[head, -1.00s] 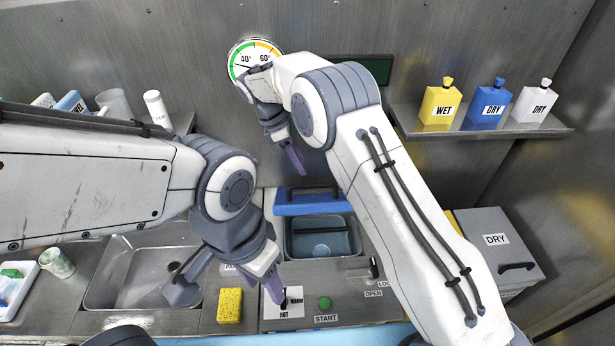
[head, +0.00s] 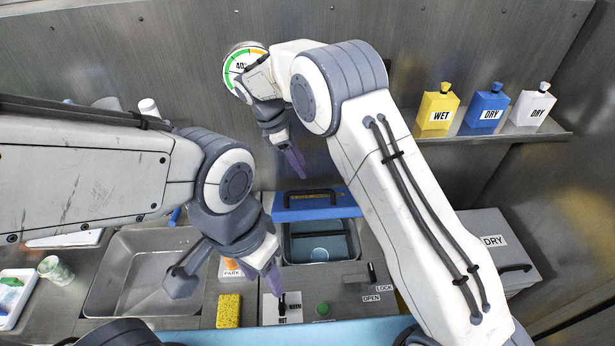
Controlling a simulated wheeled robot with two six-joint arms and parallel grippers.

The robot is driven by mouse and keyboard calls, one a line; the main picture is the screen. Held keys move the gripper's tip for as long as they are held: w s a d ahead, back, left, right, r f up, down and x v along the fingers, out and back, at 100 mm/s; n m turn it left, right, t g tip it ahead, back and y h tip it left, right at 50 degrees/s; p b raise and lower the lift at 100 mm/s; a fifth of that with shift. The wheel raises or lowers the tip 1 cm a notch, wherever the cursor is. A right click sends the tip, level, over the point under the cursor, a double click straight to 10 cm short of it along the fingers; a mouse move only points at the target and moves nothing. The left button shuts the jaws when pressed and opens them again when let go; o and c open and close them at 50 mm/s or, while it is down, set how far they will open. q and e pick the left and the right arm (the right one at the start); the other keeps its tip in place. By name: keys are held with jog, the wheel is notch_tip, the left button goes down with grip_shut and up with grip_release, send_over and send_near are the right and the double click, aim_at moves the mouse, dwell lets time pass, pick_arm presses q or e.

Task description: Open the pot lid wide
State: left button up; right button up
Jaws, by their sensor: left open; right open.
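The pot is a sunken rectangular basin (head: 288,252) in the counter, with its inside showing. Its blue lid (head: 340,210), with a dark bar handle (head: 310,192), stands raised along the basin's back edge; its exact angle is hard to tell. My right gripper (head: 296,163) is open and empty, pointing down above and behind the lid, apart from it. My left gripper (head: 275,283) is open, with its purple fingers just over the heat knob (head: 283,303) left of the pot; I cannot tell if they touch it. A lever (head: 372,272) by the LOCK and OPEN labels stands right of the pot.
A green START button (head: 323,309) and yellow sponge (head: 229,311) are at the front. A metal sink (head: 120,265) is left, partly behind my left arm. A grey DRY box (head: 490,225) stands right. A shelf (head: 550,133) holds yellow, blue and white bottles. A gauge (head: 232,68) hangs behind.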

aim_at(307, 191)
jog(key=f, duration=0.1)
jog(key=a+f+p, duration=0.1)
jog(key=f, duration=0.1)
jog(key=shift+a, duration=0.15)
jog(key=p+x, duration=0.2)
jog(key=x, duration=0.4)
jog(key=shift+f, duration=0.1)
pick_arm(q)
jog(key=r, duration=0.3)
jog(key=shift+w+a+r, duration=0.1)
jog(key=shift+a, duration=0.25)
pick_arm(e)
grip_shut()
